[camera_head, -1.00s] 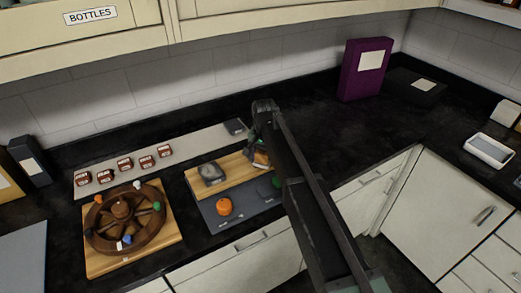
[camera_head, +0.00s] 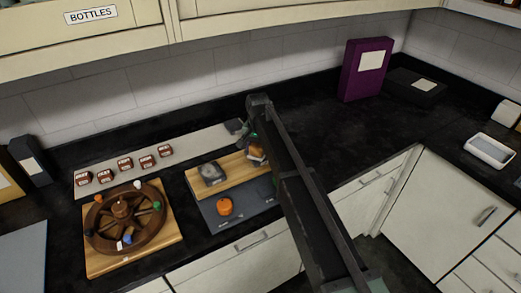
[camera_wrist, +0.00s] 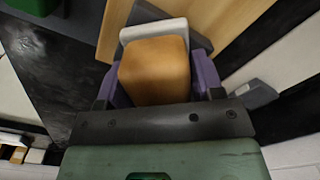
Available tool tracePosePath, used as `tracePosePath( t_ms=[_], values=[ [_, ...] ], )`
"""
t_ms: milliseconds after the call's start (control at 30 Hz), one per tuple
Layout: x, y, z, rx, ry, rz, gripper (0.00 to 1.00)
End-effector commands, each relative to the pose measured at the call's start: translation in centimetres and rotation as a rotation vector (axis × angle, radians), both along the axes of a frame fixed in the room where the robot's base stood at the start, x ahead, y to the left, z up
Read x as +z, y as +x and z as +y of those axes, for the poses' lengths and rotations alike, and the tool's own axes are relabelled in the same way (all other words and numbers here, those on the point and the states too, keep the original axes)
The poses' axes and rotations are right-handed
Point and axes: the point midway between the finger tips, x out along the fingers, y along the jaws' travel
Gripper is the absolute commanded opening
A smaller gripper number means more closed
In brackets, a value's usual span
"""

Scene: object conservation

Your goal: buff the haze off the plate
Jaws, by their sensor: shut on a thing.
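The plate (camera_head: 211,173) is a dark grey square with a pale hazy patch, on the left part of a wooden board (camera_head: 232,172). My gripper (camera_head: 254,150) is above the right end of that board, to the right of the plate and apart from it. In the wrist view my gripper (camera_wrist: 155,85) is shut on a tan block (camera_wrist: 154,70) with a pale white-grey layer (camera_wrist: 152,29) at its far side. The block also shows small in the head view (camera_head: 257,155). My arm hides part of the board's right end.
A grey mat (camera_head: 245,205) in front of the board carries an orange round object (camera_head: 225,206). A brown wheel (camera_head: 105,225) with coloured knobs lies on a board at left. Small labelled jars (camera_head: 125,164) line a pale strip behind. A purple box (camera_head: 365,70) stands at back right; counter between is clear.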

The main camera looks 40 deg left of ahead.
Motion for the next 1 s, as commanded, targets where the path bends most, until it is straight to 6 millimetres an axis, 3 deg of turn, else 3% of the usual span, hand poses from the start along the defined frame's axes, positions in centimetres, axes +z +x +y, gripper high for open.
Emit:
tracePosePath(
  t_ms=[100,367,633,1000],
  values=[
    [-0.2,0.7,1.4,0.001,0.001,-0.001,0.39],
    [-0.2,0.9,1.9,0.001,0.002,-0.001,0.39],
    [0.0,2.2,4.3,0.001,0.002,-0.001,0.39],
    [0.6,2.2,4.4,0.000,0.001,-0.001,0.39]
  ],
)
